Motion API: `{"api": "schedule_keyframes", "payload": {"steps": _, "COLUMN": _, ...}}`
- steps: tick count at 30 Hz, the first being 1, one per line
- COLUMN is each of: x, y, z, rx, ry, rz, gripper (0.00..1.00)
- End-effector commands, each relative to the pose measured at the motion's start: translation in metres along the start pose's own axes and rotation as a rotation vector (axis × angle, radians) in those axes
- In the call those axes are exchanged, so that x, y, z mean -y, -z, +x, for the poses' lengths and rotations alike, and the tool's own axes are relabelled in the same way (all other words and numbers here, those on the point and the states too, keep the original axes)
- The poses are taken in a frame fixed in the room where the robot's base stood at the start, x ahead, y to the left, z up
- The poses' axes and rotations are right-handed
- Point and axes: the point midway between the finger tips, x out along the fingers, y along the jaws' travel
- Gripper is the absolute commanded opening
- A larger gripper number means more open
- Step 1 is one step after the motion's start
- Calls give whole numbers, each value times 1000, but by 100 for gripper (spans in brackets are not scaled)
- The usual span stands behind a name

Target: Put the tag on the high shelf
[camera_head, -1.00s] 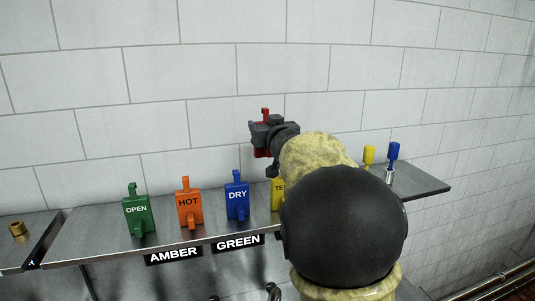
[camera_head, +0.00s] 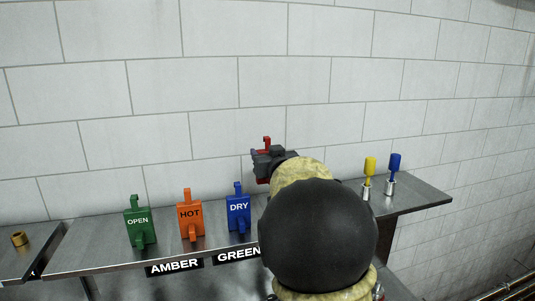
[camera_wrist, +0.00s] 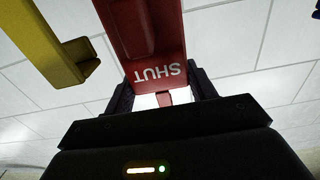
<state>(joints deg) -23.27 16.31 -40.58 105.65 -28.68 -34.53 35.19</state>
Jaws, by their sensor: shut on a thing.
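My gripper (camera_head: 264,160) is shut on a red tag (camera_head: 267,143). In the wrist view the red tag (camera_wrist: 152,45) fills the top middle between the fingers and reads SHUT, upside down. In the head view my gripper and the red tag are over the back of the steel shelf (camera_head: 100,240), right of the blue tag, in front of the tiled wall. My arm covers most of the shelf's middle and much of the tag. Whether the tag touches the shelf cannot be told.
A green OPEN tag (camera_head: 138,222), an orange HOT tag (camera_head: 190,215) and a blue DRY tag (camera_head: 238,208) stand along the shelf. A yellow tag (camera_wrist: 50,45) is close left in the wrist view. Yellow (camera_head: 370,167) and blue (camera_head: 394,162) handled pieces stand at right.

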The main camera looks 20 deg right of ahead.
Motion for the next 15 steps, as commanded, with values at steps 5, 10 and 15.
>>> {"api": "schedule_keyframes", "payload": {"steps": 5, "x": 0, "y": -5, "z": 0, "rx": 0, "ry": 0, "rz": 1, "gripper": 33}}
{"api": "schedule_keyframes", "payload": {"steps": 10, "x": 0, "y": -9, "z": 0, "rx": 0, "ry": 0, "rz": 1, "gripper": 33}}
{"api": "schedule_keyframes", "payload": {"steps": 15, "x": 0, "y": -12, "z": 0, "rx": -1, "ry": 0, "rz": 1, "gripper": 33}}
